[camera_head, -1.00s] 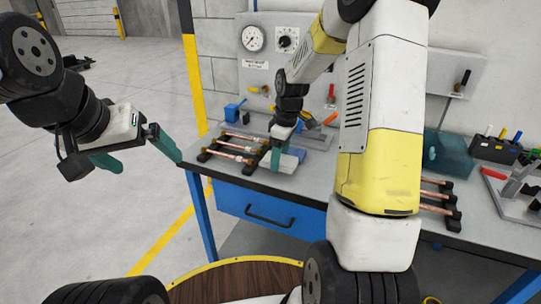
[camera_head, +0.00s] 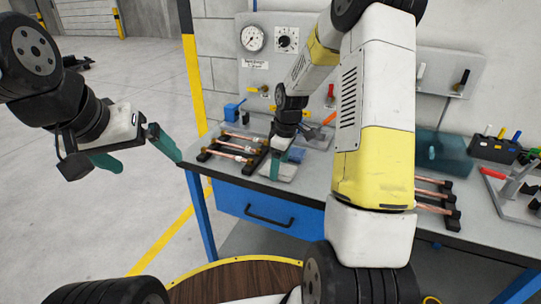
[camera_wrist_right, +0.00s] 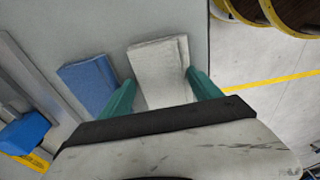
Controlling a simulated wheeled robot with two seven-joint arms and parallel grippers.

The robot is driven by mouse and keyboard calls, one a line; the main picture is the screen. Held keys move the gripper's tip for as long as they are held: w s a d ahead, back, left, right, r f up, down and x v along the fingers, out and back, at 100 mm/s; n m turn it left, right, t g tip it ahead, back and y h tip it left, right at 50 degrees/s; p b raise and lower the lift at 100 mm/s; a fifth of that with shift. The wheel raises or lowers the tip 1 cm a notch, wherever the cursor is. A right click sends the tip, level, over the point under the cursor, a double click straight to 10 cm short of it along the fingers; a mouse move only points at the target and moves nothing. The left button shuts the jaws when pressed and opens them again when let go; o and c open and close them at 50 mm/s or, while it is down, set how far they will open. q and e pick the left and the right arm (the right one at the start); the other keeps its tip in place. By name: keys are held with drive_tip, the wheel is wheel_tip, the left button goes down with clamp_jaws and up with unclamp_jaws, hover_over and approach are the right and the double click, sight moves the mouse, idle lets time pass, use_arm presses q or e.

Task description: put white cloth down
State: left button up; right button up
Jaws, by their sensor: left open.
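The white cloth (camera_head: 280,174) is a folded pad at the front left of the workbench, and it looks flat at the bench top. In the right wrist view the white cloth (camera_wrist_right: 158,68) lies between the two teal fingers of my right gripper (camera_wrist_right: 161,76). The fingertips sit close to its two side edges; I cannot tell whether they press on it or stand just clear. The near end of the cloth is hidden by the gripper body. My left gripper (camera_head: 138,162) is open and empty, in the air left of the bench.
A folded blue cloth (camera_wrist_right: 91,84) lies beside the white one. A black rack with copper tubes (camera_head: 232,148) stands left of it, and another rack (camera_head: 436,200) stands to the right. The bench's front edge is close to the white cloth.

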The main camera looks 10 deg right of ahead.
sight(283, 170)
drive_tip(key=shift+s+a+f, duration=0.2)
drive_tip(key=shift+s+f, duration=0.25)
drive_tip(key=shift+f, duration=0.05)
drive_tip(key=shift+w+r, duration=0.1)
drive_tip(key=shift+r, duration=0.45)
wheel_tip(283, 170, up, 12)
drive_tip(key=d, duration=0.1)
drive_tip(key=s+a+r+m+t, duration=0.1)
drive_tip(key=s+r+m, duration=0.2)
drive_tip(key=s, duration=0.5)
drive_tip(key=s+a+r+m+t, duration=0.1)
drive_tip(key=s+r+m, duration=0.3)
drive_tip(key=s, duration=0.4)
drive_tip(key=s+a+r+m+t+y, duration=0.1)
drive_tip(key=s+r+m+t, duration=0.2)
drive_tip(key=s+r, duration=0.2)
drive_tip(key=s, duration=0.3)
drive_tip(key=shift+m, duration=0.3)
drive_tip(key=shift+o, duration=0.3)
drive_tip(key=shift+a, duration=0.1)
